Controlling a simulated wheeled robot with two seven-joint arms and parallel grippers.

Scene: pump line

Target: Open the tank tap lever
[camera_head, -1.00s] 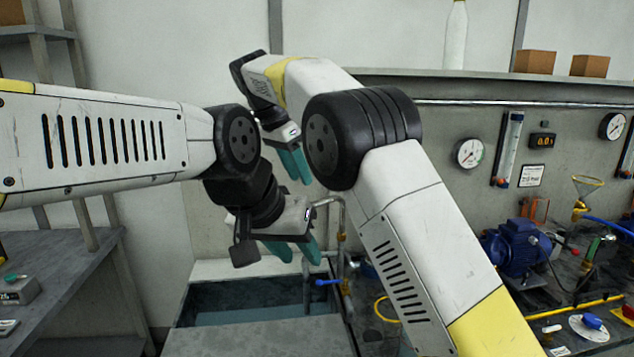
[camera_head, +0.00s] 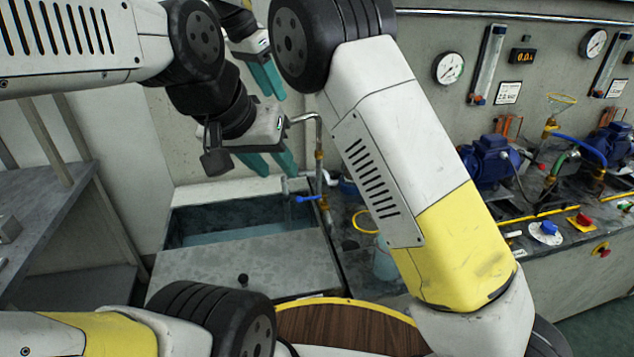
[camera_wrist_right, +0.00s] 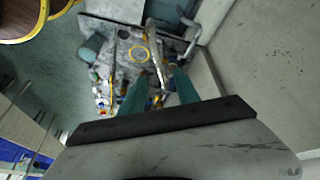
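The tank tap lever (camera_head: 308,198) is a small blue handle on the tap at the right side of the grey tank (camera_head: 185,222). Water shows in the tank's open part. My left gripper (camera_head: 277,172) has teal fingers, spread apart and empty; in the head view they appear above and left of the lever, not touching it. My right gripper (camera_head: 274,96) shows higher up, farther from the lever in the picture. The right wrist view shows its two fingers (camera_wrist_right: 159,74) apart with nothing held. I cannot clearly pick out the lever in that view.
A bent metal pipe (camera_head: 319,140) rises beside the tap. A yellow ring (camera_head: 367,222) lies on the bench to the right. Blue pumps (camera_head: 490,160) stand farther right. A wooden round top (camera_head: 345,328) is in front, and a grey shelf (camera_head: 45,215) is at left.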

